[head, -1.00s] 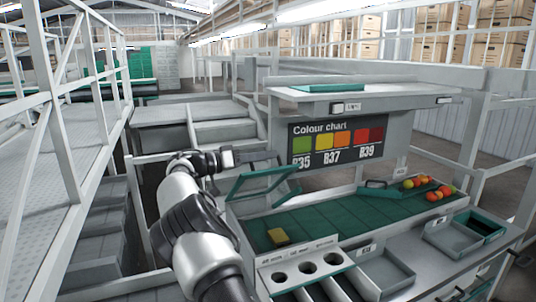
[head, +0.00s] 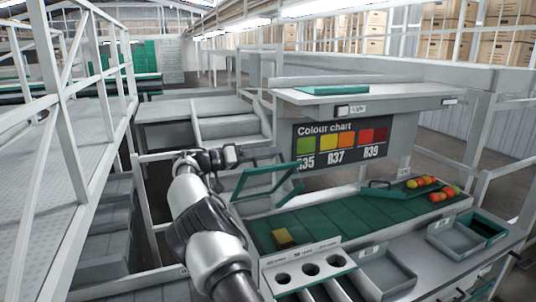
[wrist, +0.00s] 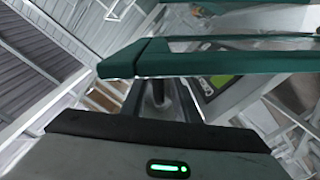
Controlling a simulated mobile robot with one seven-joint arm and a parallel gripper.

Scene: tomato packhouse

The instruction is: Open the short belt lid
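The short belt lid (head: 267,195), a green frame around a clear pane, stands tilted up over the left end of the green belt. In the wrist view a green bar of the lid (wrist: 215,62) crosses just in front of my gripper. The fingers are mostly hidden behind this bar, so I cannot tell whether they touch it or how far apart they are.
A second green-edged flap (head: 388,187) and several tomatoes (head: 437,187) are at the right. A colour chart (head: 341,142) hangs behind. Grey trays (head: 388,270) stand in front.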

